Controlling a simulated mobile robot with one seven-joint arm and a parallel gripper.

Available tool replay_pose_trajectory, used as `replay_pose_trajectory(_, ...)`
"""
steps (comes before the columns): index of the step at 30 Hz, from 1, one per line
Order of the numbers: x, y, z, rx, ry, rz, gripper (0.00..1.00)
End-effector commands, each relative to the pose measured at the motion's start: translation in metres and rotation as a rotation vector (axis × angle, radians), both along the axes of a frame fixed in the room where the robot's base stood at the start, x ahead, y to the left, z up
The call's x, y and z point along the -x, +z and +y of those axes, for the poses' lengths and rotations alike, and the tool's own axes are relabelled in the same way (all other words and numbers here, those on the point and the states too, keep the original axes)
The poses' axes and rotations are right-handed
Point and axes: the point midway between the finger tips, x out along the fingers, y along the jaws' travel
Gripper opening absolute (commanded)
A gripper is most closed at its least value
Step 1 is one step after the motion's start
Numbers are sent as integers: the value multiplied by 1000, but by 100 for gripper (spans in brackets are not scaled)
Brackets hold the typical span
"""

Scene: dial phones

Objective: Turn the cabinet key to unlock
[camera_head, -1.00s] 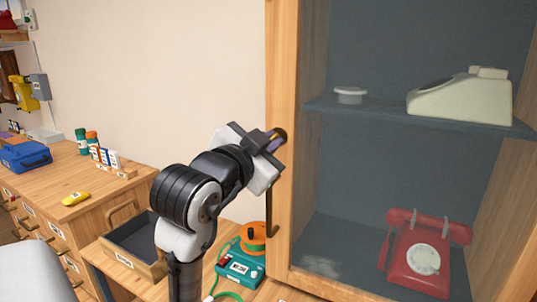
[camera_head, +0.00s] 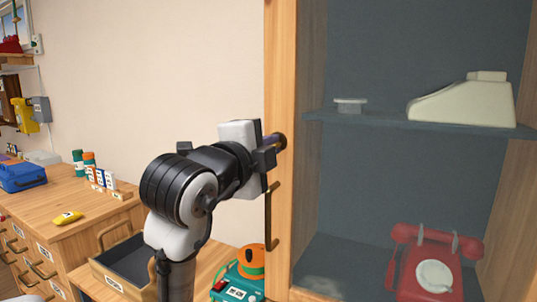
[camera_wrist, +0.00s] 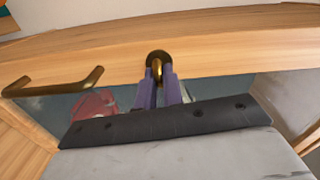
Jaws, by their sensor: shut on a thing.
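The cabinet (camera_head: 281,70) has a pale wooden frame around a see-through front. The brass key and round lock (camera_wrist: 158,58) are on its frame in the wrist view. The dark round lock end also shows in the head view (camera_head: 282,141). My gripper (camera_wrist: 160,78) is shut on the key, its two purple fingers on either side of it, right at the frame. The gripper also shows in the head view (camera_head: 274,147). The fingers hide most of the key, so its exact angle cannot be told.
A bar handle (camera_head: 268,218) stands out from the frame just below the gripper; it also shows in the wrist view (camera_wrist: 58,84). A drawer (camera_head: 122,262) and a teal box (camera_head: 238,284) are below.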

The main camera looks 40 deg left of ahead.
Motion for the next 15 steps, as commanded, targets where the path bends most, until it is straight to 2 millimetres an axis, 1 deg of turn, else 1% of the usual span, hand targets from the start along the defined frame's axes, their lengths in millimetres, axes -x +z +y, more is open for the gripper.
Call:
replay_pose_trajectory(6,0,-1,0,-88,-1,22,0)
replay_pose_trajectory(15,0,-1,0,-131,-1,32,0)
